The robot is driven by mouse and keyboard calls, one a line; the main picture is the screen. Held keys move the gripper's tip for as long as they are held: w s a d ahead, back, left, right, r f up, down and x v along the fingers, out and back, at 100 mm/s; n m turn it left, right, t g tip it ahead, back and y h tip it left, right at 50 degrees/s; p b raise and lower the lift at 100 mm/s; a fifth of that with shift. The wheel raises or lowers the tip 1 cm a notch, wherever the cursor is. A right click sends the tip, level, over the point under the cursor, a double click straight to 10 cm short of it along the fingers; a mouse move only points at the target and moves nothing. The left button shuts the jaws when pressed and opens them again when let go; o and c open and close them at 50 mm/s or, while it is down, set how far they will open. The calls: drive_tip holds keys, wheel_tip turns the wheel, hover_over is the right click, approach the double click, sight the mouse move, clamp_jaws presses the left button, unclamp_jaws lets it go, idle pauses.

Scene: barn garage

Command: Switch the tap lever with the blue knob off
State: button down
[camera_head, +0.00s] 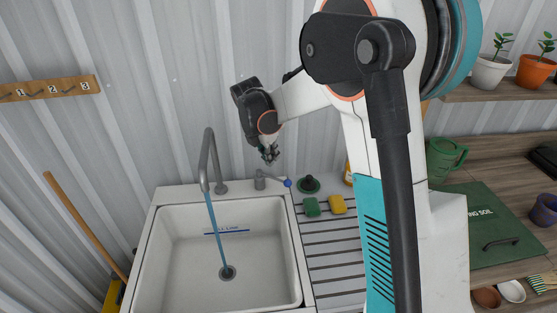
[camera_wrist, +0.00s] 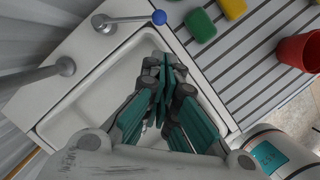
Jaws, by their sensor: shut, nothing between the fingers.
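The tap lever (camera_head: 268,176) with a blue knob (camera_head: 288,183) stands on the back rim of the white sink (camera_head: 170,211), pointing right. In the wrist view the lever (camera_wrist: 125,19) ends in the blue knob (camera_wrist: 159,17) above the fingers. A grey curved spout (camera_head: 206,150) stands left of the lever. A blue stream of water (camera_head: 215,228) runs from it to the drain. My gripper (camera_head: 270,158) is shut and empty, above and behind the lever in the head view and apart from it. Its teal fingers (camera_wrist: 160,80) show over the sink in the wrist view.
A green sponge (camera_head: 311,207) and a yellow sponge (camera_head: 336,205) lie on the ribbed drainboard (camera_head: 330,247) right of the sink. A red cup (camera_wrist: 301,51) stands on the drainboard. A corrugated wall (camera_head: 130,110) is behind.

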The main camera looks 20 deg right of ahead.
drive_tip(key=shift+p+v, duration=0.55)
drive_tip(key=shift+v, duration=1.05)
drive_tip(key=s+r+m+t+y+b, duration=0.1)
drive_tip(key=s+r+m+b, duration=0.15)
drive_tip(key=s+m, duration=0.5)
drive_tip(key=s+r+m+t+y+b, duration=0.15)
drive_tip(key=s+m+b, duration=0.3)
drive_tip(key=s, duration=0.55)
drive_tip(key=s+f+m+t+b, duration=0.1)
drive_tip(key=s+f+m+b, duration=0.1)
drive_tip(key=s+m, duration=0.3)
drive_tip(key=s+f+m+t+b, duration=0.2)
drive_tip(key=s+f+m, duration=0.2)
drive_tip(key=s, duration=0.5)
drive_tip(key=shift+a+m, duration=0.25)
drive_tip(key=shift+m, duration=0.95)
